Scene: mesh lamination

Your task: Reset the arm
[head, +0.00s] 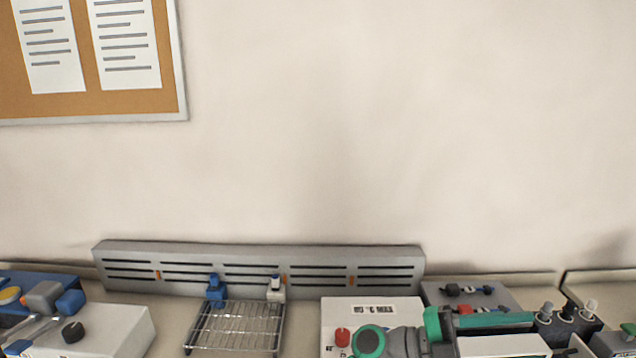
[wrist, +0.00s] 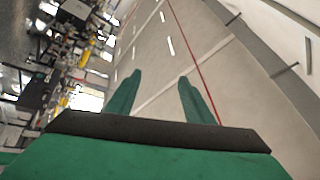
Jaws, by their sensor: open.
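My gripper (wrist: 160,80) shows in the wrist view with its two green fingers spread apart. Nothing is between them. Beyond the fingertips is a pale floor with a red line and white marks, well clear of the fingers. In the head view, green and grey links of my arm cross the lower right, in front of the bench equipment. I cannot make out the fingers there.
In the head view, a wire rack (head: 237,328) stands on the bench before a grey slotted rail (head: 260,268). White boxes with knobs (head: 110,325) stand left and centre. A cork board (head: 95,104) hangs upper left. Cluttered equipment (wrist: 70,50) lines the wrist view's left side.

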